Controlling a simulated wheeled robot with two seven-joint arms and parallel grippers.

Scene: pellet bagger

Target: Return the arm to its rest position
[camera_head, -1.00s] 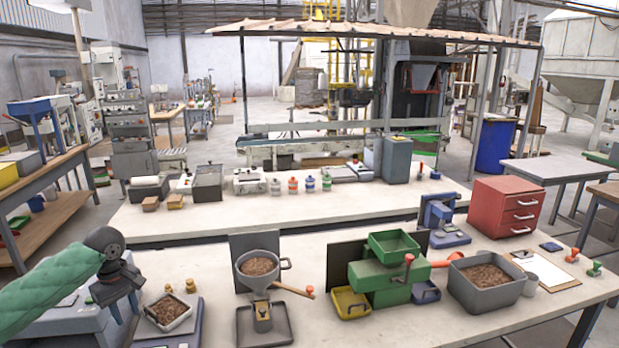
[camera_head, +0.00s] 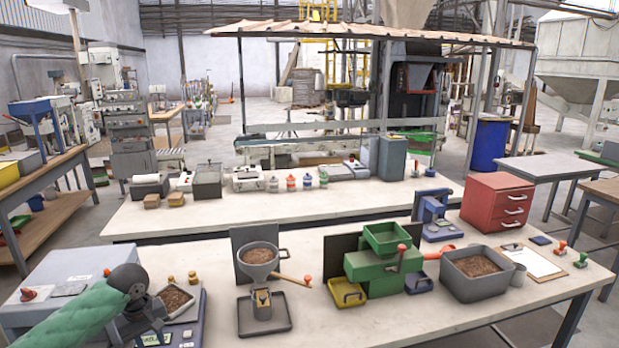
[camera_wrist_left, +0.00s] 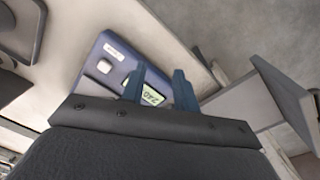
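My left arm, in a green sleeve, comes in from the lower left of the head view. Its gripper (camera_head: 148,330) points down beside the blue scale (camera_head: 183,332) and partly covers it. In the left wrist view the two blue fingers (camera_wrist_left: 159,82) stand apart with nothing between them. The scale (camera_wrist_left: 112,68) and its lit display show beyond the fingers. My right gripper is not in view.
A grey machine (camera_head: 70,285) stands left of the arm. A hopper on a stand (camera_head: 258,258), a green sample unit (camera_head: 384,270) and a grey pellet bin (camera_head: 477,275) stand to the right. Bare bench (camera_head: 330,325) lies along the front.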

